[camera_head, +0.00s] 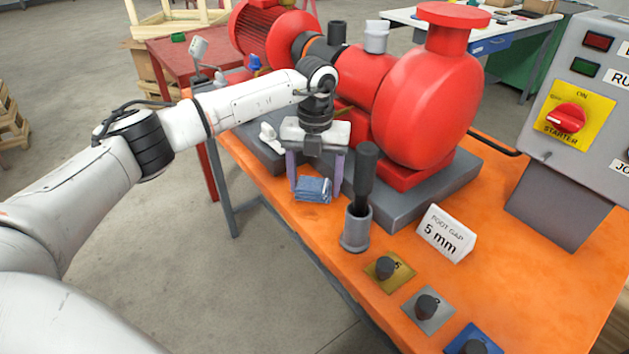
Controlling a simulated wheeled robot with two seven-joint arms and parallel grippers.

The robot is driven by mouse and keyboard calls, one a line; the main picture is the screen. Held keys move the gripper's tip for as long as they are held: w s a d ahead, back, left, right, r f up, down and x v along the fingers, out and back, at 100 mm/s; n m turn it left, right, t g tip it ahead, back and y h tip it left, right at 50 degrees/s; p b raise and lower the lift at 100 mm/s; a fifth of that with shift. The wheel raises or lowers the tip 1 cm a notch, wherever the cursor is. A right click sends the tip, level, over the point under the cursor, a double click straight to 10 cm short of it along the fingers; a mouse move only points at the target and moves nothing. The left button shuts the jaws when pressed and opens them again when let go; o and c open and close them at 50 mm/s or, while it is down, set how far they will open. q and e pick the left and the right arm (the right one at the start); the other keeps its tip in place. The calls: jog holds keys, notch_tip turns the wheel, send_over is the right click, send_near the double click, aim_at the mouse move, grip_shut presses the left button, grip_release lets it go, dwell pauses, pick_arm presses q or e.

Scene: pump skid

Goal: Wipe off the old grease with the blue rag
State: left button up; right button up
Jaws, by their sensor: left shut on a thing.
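The blue rag (313,190) is a small folded cloth low between the fingers of my left gripper (314,188). The gripper points down at the front edge of the orange bench, beside the pump's grey base, and is shut on the rag. I cannot tell whether the rag touches the bench. The red pump (427,110) stands on its grey base behind and to the right of the gripper. No old grease can be made out; the gripper and arm hide part of the pump's left side. My right gripper is not in view.
Right of the gripper a grey holder (356,230) carries a black-handled tool (364,175). A "FOOT GAP 5 mm" sign (446,234) and several knobbed plates (389,271) lie along the orange bench (500,262). A starter box (575,120) stands at right.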

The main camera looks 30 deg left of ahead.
pick_arm(q)
jog(key=shift+r+p, duration=2.1)
jog(key=shift+r, duration=0.85)
jog(key=shift+r+p, duration=0.55)
jog(key=shift+r, duration=0.95)
